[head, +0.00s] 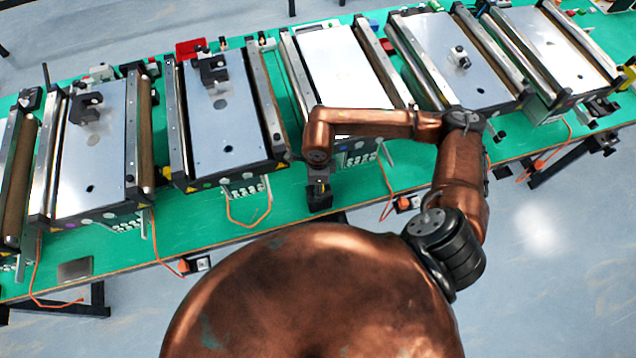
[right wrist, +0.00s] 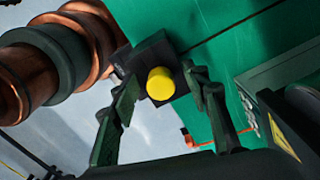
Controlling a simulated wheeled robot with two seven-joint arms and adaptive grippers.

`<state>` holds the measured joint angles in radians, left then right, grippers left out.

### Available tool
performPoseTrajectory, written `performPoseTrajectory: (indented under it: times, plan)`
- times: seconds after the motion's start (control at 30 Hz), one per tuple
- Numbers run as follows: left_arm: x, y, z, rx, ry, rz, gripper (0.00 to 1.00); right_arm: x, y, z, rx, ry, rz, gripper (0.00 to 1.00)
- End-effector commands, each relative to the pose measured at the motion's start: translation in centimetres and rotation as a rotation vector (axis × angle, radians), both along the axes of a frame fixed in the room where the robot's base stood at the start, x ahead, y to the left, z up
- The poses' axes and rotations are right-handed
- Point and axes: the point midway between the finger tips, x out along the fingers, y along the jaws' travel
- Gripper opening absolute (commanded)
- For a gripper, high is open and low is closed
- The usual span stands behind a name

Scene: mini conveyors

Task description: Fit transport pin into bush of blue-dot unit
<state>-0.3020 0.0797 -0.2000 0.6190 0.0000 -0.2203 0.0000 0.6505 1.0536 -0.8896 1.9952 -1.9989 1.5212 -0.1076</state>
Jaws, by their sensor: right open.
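A yellow round knob (right wrist: 160,83), likely the transport pin's head, sits on a black block (right wrist: 150,52) in the right wrist view. The same block (head: 320,202) stands on the green table in the head view, below my right gripper (head: 319,180). In the right wrist view the right gripper (right wrist: 165,105) is open, one finger on each side of the knob, with visible gaps. Several conveyor units stand in a row. One unit (head: 218,105) is left of the gripper; my forearm partly hides another unit (head: 335,62). I cannot tell which unit has the blue dot. My left gripper is not in view.
The green table (head: 200,240) has a free strip along its front edge. Orange cables (head: 250,222) hang from the units' fronts. A red tray (head: 191,48) lies behind the units. A conveyor side with a yellow warning label (right wrist: 285,140) is close to the right finger's side.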

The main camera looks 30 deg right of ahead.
Motion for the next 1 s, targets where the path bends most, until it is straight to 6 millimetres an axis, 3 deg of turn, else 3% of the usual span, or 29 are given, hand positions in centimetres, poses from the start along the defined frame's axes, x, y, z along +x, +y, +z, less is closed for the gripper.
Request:
performPoseTrajectory:
  times: [0.17, 0.8, 1.0]
  plan:
    - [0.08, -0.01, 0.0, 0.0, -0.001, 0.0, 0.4, 0.01, 0.02, -0.01, 0.0, 0.0, 0.0, 0.43]
    - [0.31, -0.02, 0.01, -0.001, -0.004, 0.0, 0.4, 0.03, 0.02, 0.04, 0.001, 0.0, 0.0, 0.0]
    - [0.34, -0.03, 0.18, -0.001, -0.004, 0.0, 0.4, 0.05, 0.02, 0.36, 0.0, -0.001, 0.0, 0.0]
